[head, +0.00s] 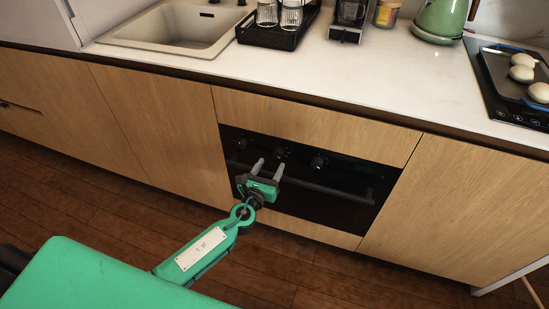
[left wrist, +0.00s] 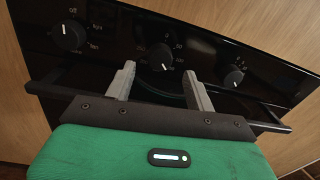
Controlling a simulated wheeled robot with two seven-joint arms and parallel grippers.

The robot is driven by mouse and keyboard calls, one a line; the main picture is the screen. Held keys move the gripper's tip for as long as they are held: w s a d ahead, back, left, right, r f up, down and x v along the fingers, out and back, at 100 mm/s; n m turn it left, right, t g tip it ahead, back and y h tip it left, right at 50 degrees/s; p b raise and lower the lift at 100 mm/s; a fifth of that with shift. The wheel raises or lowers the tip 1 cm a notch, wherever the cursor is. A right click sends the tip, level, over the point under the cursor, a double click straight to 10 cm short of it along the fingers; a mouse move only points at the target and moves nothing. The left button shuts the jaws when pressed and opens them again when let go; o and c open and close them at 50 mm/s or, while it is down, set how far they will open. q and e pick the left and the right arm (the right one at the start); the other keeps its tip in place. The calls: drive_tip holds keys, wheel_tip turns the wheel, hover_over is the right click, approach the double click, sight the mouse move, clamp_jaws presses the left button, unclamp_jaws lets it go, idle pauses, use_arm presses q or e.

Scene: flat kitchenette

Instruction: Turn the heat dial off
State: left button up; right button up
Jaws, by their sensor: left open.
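The black oven (head: 335,186) is built into the wooden cabinets below the counter. Its panel has three round black dials: a left dial (left wrist: 70,35), a middle dial (left wrist: 160,56) and a right dial (left wrist: 233,77). In the head view they are the left (head: 241,143), middle (head: 281,153) and right (head: 318,162) dials.
The oven's handle bar (head: 325,189) runs across below the dials, close to my left gripper. Above, the counter (head: 345,75) holds a sink (head: 170,30), a black tray with glasses (head: 270,37), a green kettle (head: 440,18) and a hob (head: 500,85). The wooden floor in front is clear.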

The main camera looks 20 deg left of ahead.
sight(277, 155)
use_arm(q)
drive_tip(key=shift+w+d, duration=0.15)
drive_tip(key=shift+w, duration=2.05)
drive_tip(key=c, duration=1)
